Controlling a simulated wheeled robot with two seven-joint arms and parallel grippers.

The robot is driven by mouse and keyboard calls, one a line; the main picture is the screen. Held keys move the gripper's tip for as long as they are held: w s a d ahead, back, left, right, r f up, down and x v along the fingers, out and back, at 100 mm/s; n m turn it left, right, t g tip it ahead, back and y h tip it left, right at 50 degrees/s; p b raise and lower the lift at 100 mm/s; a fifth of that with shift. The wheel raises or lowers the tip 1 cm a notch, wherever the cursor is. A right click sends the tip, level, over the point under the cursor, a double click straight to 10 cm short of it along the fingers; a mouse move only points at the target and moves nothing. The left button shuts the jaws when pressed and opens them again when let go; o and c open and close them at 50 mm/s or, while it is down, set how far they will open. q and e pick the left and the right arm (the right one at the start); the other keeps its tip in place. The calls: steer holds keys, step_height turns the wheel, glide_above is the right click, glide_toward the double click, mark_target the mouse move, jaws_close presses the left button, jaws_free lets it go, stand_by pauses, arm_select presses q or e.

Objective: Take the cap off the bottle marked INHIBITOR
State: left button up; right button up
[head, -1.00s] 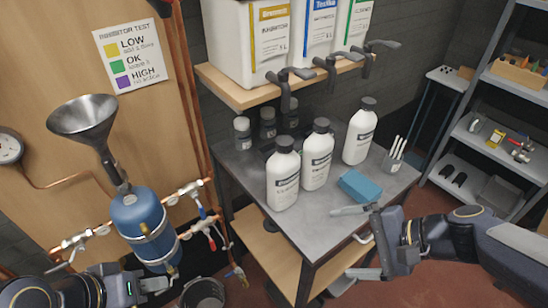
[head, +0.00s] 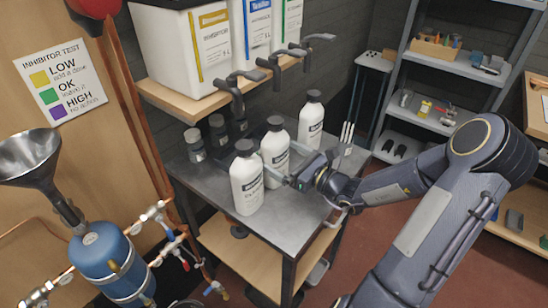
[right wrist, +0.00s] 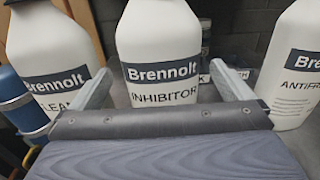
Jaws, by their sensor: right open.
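The INHIBITOR bottle (head: 275,150) is the middle of three white capped bottles on the grey table; its label reads clearly in the right wrist view (right wrist: 160,72). Its dark cap (head: 275,123) is on in the head view; the cap is above the right wrist view. My right gripper (head: 287,174) is open and low beside this bottle. In the right wrist view its two fingers (right wrist: 161,80) reach forward on either side of the bottle's body. I cannot tell whether they touch it. My left gripper is out of view.
The CLEANER bottle (head: 246,180) stands left and the ANTIFREEZE bottle (head: 310,120) right, both close to my fingers. Small dark-lidded jars (head: 195,145) stand at the back. A shelf (head: 180,100) with tapped containers overhangs the table's rear. A cup with white sticks is at right.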

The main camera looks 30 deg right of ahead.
mark_target(270, 118)
steer(key=x, duration=0.5)
steer(key=shift+w+f+p, duration=0.15)
steer(key=shift+w+p, duration=0.05)
steer(key=shift+p, duration=0.1)
steer(key=c, duration=1.5)
steer(key=shift+o, duration=0.2)
step_height(270, 118, up, 10)
steer(key=shift+r+p, duration=0.1)
steer(key=shift+p, duration=0.25)
steer(key=shift+s, duration=0.15)
